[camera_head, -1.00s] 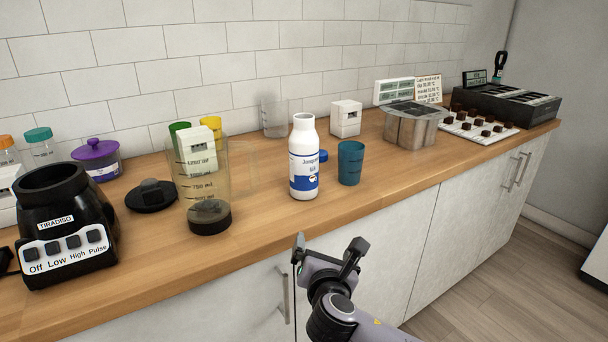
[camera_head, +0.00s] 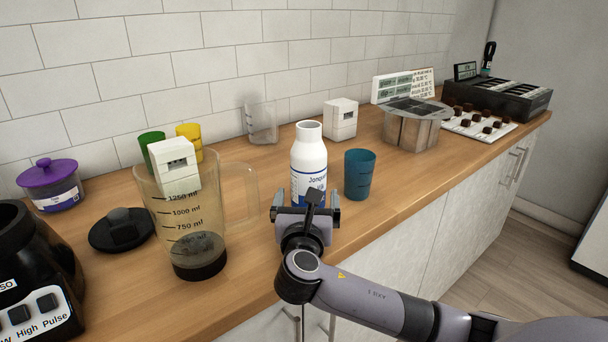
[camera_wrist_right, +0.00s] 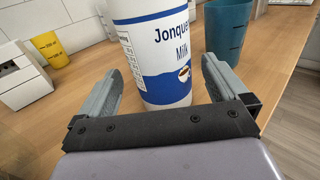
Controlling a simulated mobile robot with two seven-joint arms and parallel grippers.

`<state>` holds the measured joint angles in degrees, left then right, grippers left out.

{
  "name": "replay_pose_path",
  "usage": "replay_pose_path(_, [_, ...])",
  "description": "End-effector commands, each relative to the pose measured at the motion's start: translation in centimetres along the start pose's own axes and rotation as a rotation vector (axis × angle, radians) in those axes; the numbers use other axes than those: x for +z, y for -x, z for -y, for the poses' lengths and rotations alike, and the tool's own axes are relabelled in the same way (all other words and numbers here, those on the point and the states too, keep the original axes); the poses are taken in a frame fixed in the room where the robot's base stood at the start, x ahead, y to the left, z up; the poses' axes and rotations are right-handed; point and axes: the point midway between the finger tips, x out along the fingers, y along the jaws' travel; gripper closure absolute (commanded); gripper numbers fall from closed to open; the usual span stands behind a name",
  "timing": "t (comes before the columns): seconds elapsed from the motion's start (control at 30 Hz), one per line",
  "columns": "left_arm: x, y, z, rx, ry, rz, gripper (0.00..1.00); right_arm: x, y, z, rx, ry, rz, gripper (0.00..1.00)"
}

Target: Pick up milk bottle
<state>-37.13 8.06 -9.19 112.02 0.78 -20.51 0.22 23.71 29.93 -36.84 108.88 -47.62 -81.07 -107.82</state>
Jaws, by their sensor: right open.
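The milk bottle (camera_head: 309,160) is white with a blue-and-white label and stands upright on the wooden counter. Its lower part is hidden by my right gripper (camera_head: 306,212) in the head view. My right gripper is open in front of the bottle. In the right wrist view, the bottle (camera_wrist_right: 158,50) stands between and just beyond the tips of the spread fingers (camera_wrist_right: 162,85), which do not appear to touch it. My left gripper is not in view.
A teal cup (camera_head: 359,175) stands close to the right of the bottle. The counter's front edge is clear.

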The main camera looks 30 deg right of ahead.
Motion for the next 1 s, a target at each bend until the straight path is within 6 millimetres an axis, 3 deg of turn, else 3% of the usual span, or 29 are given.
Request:
replay_pose_path(0.33, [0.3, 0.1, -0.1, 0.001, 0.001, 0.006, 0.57, 0.1, -4.8, 0.1, -0.001, 0.001, 0.001, 0.0])
replay_pose_path(0.67, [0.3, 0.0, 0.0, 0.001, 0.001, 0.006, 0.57, 0.1, -5.6, 0.0, 0.0, -0.001, 0.0, 0.0])
replay_pose_path(0.77, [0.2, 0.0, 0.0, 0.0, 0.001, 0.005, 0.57, 0.1, -5.5, 0.0, 0.0, 0.0, 0.0, 0.26])
replay_pose_path(0.9, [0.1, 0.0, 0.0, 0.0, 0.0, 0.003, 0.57, 0.1, -5.5, 0.0, 0.0, 0.0, 0.0, 0.72])
replay_pose_path(0.93, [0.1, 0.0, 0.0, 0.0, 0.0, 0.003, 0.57, 0.1, -5.5, 0.0, 0.0, 0.0, 0.0, 0.79])
replay_pose_path(1.0, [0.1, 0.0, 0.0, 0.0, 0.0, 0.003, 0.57, 0.4, -5.5, 0.1, 0.0, -0.003, 0.005, 0.79])
